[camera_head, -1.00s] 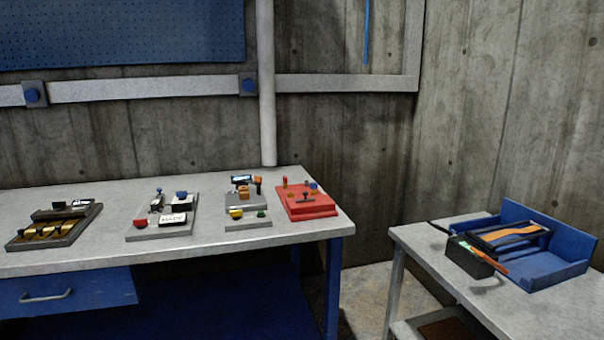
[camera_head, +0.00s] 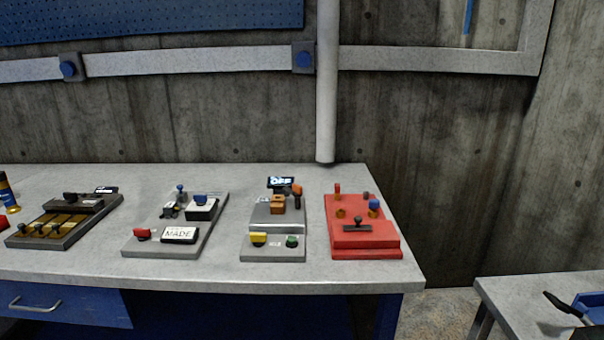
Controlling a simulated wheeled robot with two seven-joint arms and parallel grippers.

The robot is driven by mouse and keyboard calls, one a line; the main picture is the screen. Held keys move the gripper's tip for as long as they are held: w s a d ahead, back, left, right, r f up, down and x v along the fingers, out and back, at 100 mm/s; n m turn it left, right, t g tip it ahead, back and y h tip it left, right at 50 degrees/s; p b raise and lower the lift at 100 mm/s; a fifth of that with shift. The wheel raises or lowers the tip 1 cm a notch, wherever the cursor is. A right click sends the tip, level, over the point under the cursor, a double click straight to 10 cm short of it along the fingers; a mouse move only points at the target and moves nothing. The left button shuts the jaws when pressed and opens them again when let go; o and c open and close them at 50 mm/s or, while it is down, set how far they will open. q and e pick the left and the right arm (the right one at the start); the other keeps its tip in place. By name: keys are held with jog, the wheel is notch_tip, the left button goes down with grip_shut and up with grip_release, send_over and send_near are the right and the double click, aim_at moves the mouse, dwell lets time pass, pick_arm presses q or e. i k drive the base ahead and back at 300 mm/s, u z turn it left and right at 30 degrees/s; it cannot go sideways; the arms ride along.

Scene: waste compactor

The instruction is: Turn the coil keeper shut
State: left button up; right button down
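Several small fixtures stand in a row on the workbench, and no label shows which part is the coil keeper. The red block (camera_head: 378,243) at the right end carries a dark bar handle (camera_head: 357,226), a blue knob (camera_head: 375,206), a red pin (camera_head: 337,188) and orange posts. To its left, a grey stepped unit (camera_head: 262,220) has a display reading OFF (camera_head: 281,182), an orange part (camera_head: 277,205), a yellow button (camera_head: 258,239) and a green button (camera_head: 292,241). A grey plate (camera_head: 208,232) further left has a MADE sign (camera_head: 179,234), a red knob (camera_head: 142,234) and a blue knob (camera_head: 201,200). Neither gripper is in view.
A dark board with brass strips (camera_head: 68,222) and a partly cut-off bottle (camera_head: 8,194) are at the bench's left. The grey workbench top (camera_head: 345,277) is bare along its front. A lower side table (camera_head: 520,297) with a blue tray (camera_head: 593,304) stands right, across a gap.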

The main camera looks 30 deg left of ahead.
aim_at(297, 190)
jog(key=u, duration=0.65)
jog(key=i, duration=0.85)
jog(key=u, duration=0.75)
